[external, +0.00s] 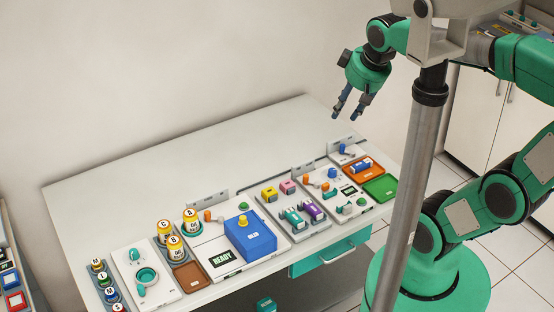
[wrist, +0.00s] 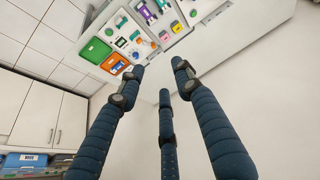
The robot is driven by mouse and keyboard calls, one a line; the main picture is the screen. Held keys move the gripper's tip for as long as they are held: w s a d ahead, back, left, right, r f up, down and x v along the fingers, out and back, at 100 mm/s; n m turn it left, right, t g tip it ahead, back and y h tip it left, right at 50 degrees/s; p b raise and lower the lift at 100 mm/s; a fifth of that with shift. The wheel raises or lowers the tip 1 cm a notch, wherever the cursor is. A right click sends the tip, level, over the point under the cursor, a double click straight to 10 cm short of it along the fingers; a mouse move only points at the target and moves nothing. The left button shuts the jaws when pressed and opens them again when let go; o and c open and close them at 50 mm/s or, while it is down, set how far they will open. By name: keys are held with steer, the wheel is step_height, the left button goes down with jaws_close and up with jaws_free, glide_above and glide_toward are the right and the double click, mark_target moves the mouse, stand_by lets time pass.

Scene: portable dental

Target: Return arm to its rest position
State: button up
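My gripper (external: 348,113) hangs in the air above the right part of the white table (external: 110,170), with its fingers pointing down. It also shows in the wrist view (wrist: 162,85), where three dark blue padded fingers stand apart with nothing between them. It is open and empty. My green and black arm bends from the base at the lower right up to the gripper. Part of the arm is hidden behind the grey pole.
A row of panels with coloured items lies along the table's front edge, including a blue box (external: 250,238), an orange tray (external: 356,170) and a green tray (external: 380,187). A teal drawer (external: 330,254) is below. The table's back area is clear. White cabinets (wrist: 42,112) stand beyond.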

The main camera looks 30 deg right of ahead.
steer(key=shift+m+t, duration=0.4)
steer(key=shift+m, duration=0.1)
steer(key=s, duration=0.1)
steer(key=s+d, duration=0.1)
steer(key=s, duration=0.1)
steer(key=s+d, duration=0.1)
steer(key=s, duration=0.1)
steer(key=shift+s+d+f, duration=0.15)
stand_by(0.6)
